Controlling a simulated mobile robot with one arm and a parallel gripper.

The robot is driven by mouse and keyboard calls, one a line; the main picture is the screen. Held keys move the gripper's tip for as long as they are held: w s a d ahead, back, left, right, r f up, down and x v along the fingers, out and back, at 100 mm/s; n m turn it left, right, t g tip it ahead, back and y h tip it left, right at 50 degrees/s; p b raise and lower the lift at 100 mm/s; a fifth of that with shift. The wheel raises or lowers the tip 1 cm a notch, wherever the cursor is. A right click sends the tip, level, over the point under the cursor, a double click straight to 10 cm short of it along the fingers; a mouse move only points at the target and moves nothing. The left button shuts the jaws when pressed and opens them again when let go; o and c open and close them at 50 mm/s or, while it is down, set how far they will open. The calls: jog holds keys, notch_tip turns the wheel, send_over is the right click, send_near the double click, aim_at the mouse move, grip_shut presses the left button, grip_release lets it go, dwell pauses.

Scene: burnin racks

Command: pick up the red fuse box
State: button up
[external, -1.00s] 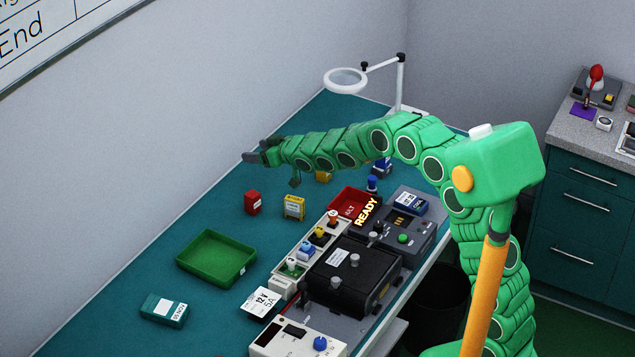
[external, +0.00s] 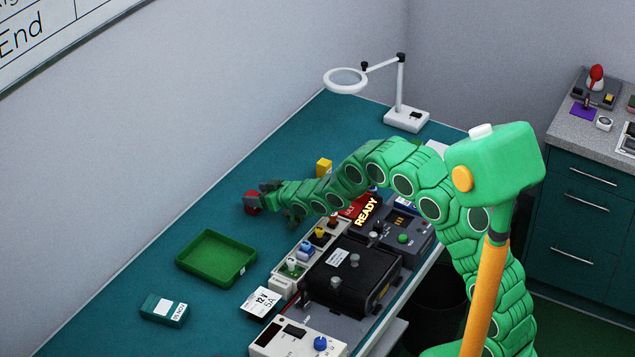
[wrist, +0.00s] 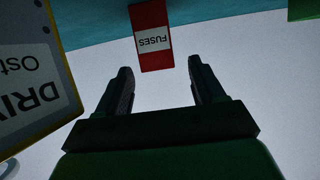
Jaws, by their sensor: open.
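The red fuse box (external: 249,207) stands on the teal bench, partly hidden behind my gripper (external: 262,200) in the external view. In the wrist view the red fuse box (wrist: 152,36) shows its white FUSES label, upside down in the picture. My gripper (wrist: 160,82) is open there, with its two dark fingers apart and nothing between them. The box lies just beyond the fingertips, roughly centred between them and a little to the left. I cannot tell the exact gap between fingertips and box.
A yellow box marked DRIV (wrist: 35,75) is close on the left in the wrist view. A green tray (external: 181,264) and a teal-and-white box (external: 164,311) are nearer on the bench. A yellow item (external: 324,168) and a magnifier lamp (external: 401,100) stand farther back.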

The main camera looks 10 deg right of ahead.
aim_at(251, 192)
jog(key=shift+x, duration=3.15)
jog(key=shift+r, duration=0.1)
jog(key=c, duration=1.1)
jog(key=shift+o, duration=0.2)
jog(key=shift+r, duration=0.1)
